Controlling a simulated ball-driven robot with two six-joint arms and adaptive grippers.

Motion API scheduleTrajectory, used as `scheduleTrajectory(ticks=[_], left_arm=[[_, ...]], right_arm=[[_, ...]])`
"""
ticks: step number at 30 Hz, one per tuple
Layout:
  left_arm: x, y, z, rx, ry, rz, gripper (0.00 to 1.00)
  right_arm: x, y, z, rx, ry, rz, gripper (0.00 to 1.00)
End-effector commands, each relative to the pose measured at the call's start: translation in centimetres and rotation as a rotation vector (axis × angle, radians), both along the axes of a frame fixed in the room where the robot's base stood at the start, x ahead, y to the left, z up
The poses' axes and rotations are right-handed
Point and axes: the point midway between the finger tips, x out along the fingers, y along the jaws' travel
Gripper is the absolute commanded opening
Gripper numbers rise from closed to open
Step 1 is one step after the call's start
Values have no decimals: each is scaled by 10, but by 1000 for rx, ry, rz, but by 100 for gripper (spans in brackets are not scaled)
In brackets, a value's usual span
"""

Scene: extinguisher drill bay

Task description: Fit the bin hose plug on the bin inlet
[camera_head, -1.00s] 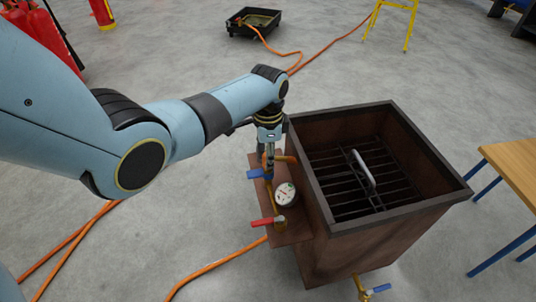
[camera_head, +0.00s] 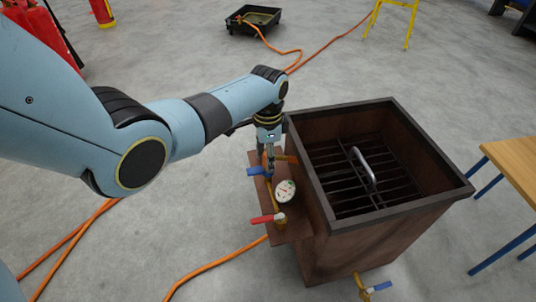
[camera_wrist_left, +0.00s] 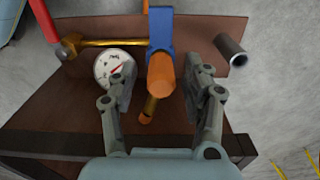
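The brown bin (camera_head: 316,187) stands right of centre in the head view, with a side panel (camera_head: 293,233) on its left. My left gripper (camera_head: 267,172) points down over the panel, near the blue valve handle (camera_head: 257,172). In the left wrist view its two fingers stand apart on either side of an orange hose-like piece (camera_wrist_left: 160,76), with gaps on both sides. The blue handle (camera_wrist_left: 160,28) is just beyond it. A grey open tube (camera_wrist_left: 231,50) sits to the right. I cannot tell which part is the bin hose plug or the inlet. My right gripper is not in view.
A round gauge (camera_head: 285,191) and a red valve handle (camera_head: 262,219) are close to the gripper. An orange hose (camera_head: 210,267) runs over the floor. A wooden table (camera_head: 515,168) stands at right. A black tray (camera_head: 236,27) is far back.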

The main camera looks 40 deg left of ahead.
Motion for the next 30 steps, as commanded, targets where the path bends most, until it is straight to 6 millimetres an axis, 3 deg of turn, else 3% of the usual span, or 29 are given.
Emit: scheduleTrajectory(ticks=[11,16,24,30], left_arm=[[1,0,6,0,-3,0,53],[1,1,32,2,-6,-1,53],[1,0,93,1,-5,0,53],[1,0,116,0,-1,0,53]], right_arm=[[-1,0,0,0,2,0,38],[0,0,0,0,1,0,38],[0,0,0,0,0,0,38],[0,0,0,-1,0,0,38]])
